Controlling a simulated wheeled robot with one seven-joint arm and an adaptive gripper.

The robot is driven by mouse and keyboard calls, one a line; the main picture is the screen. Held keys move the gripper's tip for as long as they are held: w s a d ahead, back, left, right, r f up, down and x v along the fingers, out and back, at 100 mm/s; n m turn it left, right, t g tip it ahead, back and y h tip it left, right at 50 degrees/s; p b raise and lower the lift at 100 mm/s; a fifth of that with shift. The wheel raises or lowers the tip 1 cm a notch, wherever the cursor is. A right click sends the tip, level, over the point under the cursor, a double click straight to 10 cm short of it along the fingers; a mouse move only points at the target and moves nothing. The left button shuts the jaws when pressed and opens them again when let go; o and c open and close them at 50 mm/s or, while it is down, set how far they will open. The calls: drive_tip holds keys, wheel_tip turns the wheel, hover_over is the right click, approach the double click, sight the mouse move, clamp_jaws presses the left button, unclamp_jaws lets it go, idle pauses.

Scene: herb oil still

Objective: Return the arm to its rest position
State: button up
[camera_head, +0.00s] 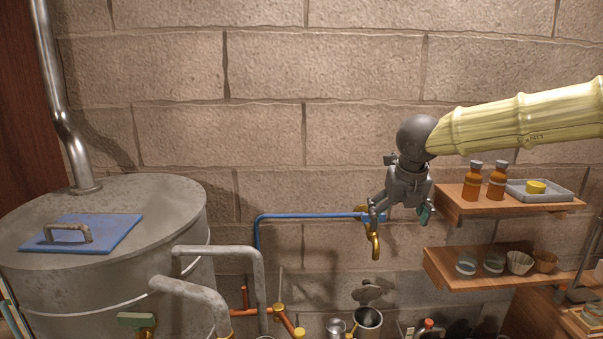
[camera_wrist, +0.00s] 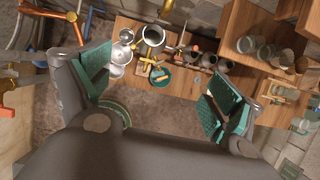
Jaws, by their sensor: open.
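My arm reaches in from the right edge of the head view, a pale yellow ribbed link ending in a dark grey wrist. My gripper (camera_head: 398,212) hangs from it, pointing down, in front of the stone wall and just left of the upper shelf. In the wrist view my gripper (camera_wrist: 158,92) shows its two teal-padded fingers wide apart with nothing between them. In the head view it overlaps the end of the blue pipe (camera_head: 310,215) and the area above the brass tap (camera_head: 374,243); I cannot tell the gap between them.
The upper shelf (camera_head: 449,203) holds two amber bottles and a grey tray (camera_head: 560,196) with a yellow item. The lower shelf (camera_head: 440,274) holds jars and cups. A large metal still (camera_head: 180,215) stands at left. Metal vessels (camera_head: 367,325) are low in the middle. The upper wall area is clear.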

drive_tip(key=s+d+f+n+h+b, duration=0.15)
drive_tip(key=f+n, duration=0.45)
drive_tip(key=f, duration=1)
drive_tip(key=s+d+f+n+h+b, duration=0.15)
drive_tip(key=f+n, duration=0.45)
drive_tip(key=f, duration=1)
drive_tip(key=s+f+n, duration=0.7)
drive_tip(key=f, duration=0.6)
drive_tip(key=s+f+n+g+y+b, duration=0.1)
drive_tip(key=s+f+n, duration=0.4)
drive_tip(key=s, duration=0.5)
drive_tip(key=s+a+f+n+g+y+b, duration=0.1)
drive_tip(key=s+f+n+g, duration=0.1)
drive_tip(key=s+f+n, duration=0.4)
drive_tip(key=s+a+f+n+g+y+b, duration=0.1)
drive_tip(key=s+f+n, duration=0.4)
drive_tip(key=s, duration=1.1)
wheel_tip(320, 180, down, 3)
drive_tip(key=shift+s+a+r+g+y, duration=0.15)
drive_tip(key=shift+s+a+g+y, duration=0.05)
drive_tip(key=shift+s+g+y, duration=0.1)
